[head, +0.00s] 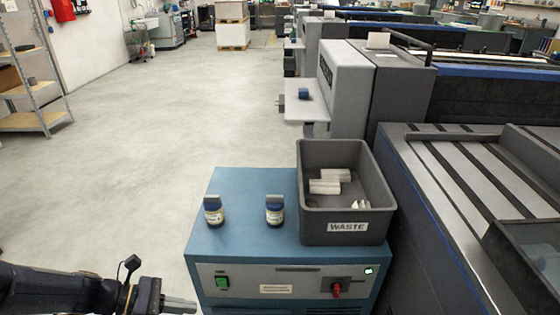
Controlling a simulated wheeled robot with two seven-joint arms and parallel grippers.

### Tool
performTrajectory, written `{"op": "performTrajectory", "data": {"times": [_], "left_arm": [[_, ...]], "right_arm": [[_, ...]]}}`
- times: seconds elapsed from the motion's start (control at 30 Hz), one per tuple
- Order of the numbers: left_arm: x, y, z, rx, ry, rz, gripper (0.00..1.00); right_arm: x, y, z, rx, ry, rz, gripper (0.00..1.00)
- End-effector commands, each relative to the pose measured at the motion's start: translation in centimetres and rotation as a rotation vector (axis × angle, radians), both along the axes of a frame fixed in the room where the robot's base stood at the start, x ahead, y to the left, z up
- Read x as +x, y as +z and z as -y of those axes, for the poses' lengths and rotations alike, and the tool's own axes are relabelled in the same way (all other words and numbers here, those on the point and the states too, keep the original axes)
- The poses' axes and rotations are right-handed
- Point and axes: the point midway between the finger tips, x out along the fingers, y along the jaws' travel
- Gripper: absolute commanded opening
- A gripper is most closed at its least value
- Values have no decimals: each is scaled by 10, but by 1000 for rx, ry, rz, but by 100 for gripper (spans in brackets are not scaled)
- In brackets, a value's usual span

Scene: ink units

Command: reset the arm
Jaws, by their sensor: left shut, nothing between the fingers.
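My left gripper (180,305) shows at the bottom left, at the end of my dark arm. Its fingers are shut and empty. It points right, close to the front left edge of the blue cabinet (232,183) in the picture and apart from the bottles. My right gripper is out of view.
A grey bin marked WASTE (347,227) stands on the cabinet's right side and holds white pieces (324,186). A long grey machine (440,160) runs along the right. A metal shelf (32,121) stands at the left. The floor between is clear.

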Motion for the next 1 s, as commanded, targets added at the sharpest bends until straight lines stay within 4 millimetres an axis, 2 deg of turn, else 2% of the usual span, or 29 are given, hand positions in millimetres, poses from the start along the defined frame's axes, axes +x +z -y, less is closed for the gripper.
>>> {"op": "performTrajectory", "data": {"times": [0.03,0.2,0.33,0.5,0.87,0.9,1.0], "left_arm": [[-11,21,6,93,-98,127,0],[-54,62,18,384,-435,527,0],[-85,83,20,597,-684,819,0],[-111,95,17,810,-931,1094,0],[-140,107,6,1144,-1278,1459,0],[-138,127,6,1129,-1272,1445,0],[-138,148,6,1126,-1269,1440,0]], "right_arm": [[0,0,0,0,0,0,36],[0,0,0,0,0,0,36],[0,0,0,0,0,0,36],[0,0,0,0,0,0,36],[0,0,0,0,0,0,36],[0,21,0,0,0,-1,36],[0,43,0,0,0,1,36]]}}
